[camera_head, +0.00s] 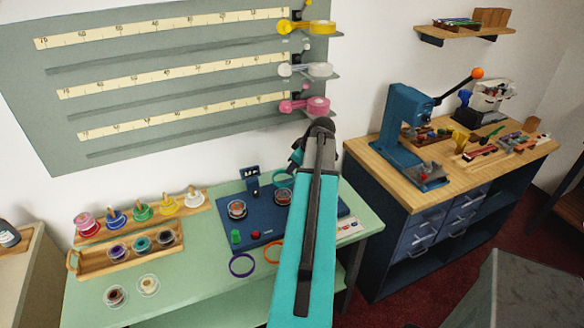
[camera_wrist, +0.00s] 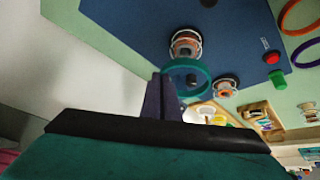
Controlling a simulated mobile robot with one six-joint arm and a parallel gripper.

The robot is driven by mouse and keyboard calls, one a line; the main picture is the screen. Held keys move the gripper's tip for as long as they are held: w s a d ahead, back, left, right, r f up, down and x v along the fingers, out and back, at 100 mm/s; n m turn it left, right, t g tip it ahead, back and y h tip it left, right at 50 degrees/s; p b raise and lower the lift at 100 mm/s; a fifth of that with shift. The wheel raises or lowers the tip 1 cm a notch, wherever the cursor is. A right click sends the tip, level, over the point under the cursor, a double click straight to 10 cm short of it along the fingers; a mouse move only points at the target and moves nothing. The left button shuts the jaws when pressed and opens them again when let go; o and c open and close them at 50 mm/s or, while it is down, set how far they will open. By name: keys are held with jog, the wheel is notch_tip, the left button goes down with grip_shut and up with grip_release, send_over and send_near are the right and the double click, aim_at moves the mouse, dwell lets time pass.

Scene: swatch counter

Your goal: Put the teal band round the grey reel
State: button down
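The teal band (camera_head: 281,176) shows beside my gripper (camera_head: 297,158) in the head view, above the back of the blue board (camera_head: 225,236). In the wrist view the teal band (camera_wrist: 208,76) meets my fingertips (camera_wrist: 165,92), which look closed on its edge. It appears raised, with a dark post seen through it. Two reels with clear rims and brownish centres sit on the board: a right reel (camera_head: 283,196), just below the band in the head view, and a left reel (camera_head: 237,209). I cannot tell which is the grey one. My arm hides part of the board.
A purple band (camera_head: 242,265) and an orange band (camera_head: 273,252) lie by the board's front edge. A green knob (camera_head: 235,237) and red button (camera_head: 255,234) stand on the board. A wooden rack (camera_head: 130,258) of reels is at left. A blue press (camera_head: 404,120) stands right.

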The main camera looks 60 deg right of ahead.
jog(key=shift+f, duration=0.15)
jog(key=shift+f+b, duration=1.15)
jog(key=shift+f, duration=1.9)
jog(key=shift+w+f+b, duration=0.1)
jog(key=shift+f+b, duration=0.25)
jog(key=shift+b, duration=0.15)
jog(key=c, duration=1.9)
grip_release()
jog(key=shift+c, duration=0.2)
notch_tip(320, 180, up, 7)
jog(key=p, duration=0.2)
jog(key=shift+p, duration=0.35)
